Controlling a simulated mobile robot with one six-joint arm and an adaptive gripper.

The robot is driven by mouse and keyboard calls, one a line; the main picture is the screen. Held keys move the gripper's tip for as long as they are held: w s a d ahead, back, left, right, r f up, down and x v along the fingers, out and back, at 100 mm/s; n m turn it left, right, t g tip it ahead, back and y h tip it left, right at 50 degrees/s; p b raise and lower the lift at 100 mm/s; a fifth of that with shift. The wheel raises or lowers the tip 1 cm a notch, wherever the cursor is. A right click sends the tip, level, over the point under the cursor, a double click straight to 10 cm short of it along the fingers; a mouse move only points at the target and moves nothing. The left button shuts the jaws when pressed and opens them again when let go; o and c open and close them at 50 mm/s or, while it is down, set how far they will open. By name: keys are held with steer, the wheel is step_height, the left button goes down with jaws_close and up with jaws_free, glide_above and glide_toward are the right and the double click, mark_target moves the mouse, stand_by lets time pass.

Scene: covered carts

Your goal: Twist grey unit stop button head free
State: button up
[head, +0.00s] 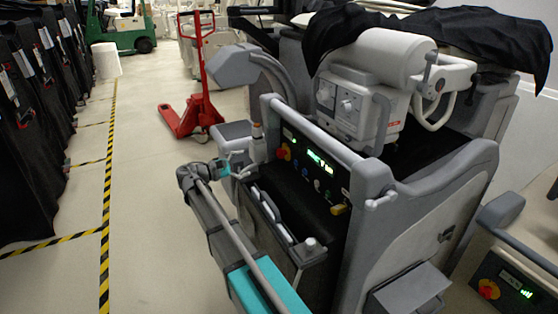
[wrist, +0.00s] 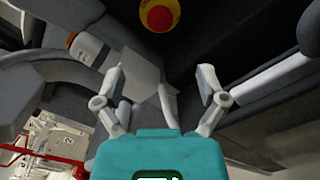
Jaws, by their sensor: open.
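The grey unit (head: 425,215) is a covered cart with a dark control panel and a green display. Its stop button (head: 284,152) has a red head on a yellow base at the panel's left end. In the wrist view the stop button (wrist: 160,15) shows at the top edge, partly cut off. My gripper (head: 237,164) is just left of the button in the head view. In the wrist view my gripper (wrist: 160,80) has its two fingers spread with nothing held between them. The button lies beyond the fingertips, apart from them.
A second unit with its own red stop button (head: 488,289) stands at the lower right. A grey handle bar (head: 315,135) runs above the panel. A red pallet jack (head: 195,110) stands behind, and black-covered carts (head: 25,140) line the left. The floor between is clear.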

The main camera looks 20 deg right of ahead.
mark_target(277, 154)
stand_by(0.4)
steer(key=d, duration=1.3)
steer(key=shift+w+d, duration=0.2)
steer(key=shift+d, duration=0.2)
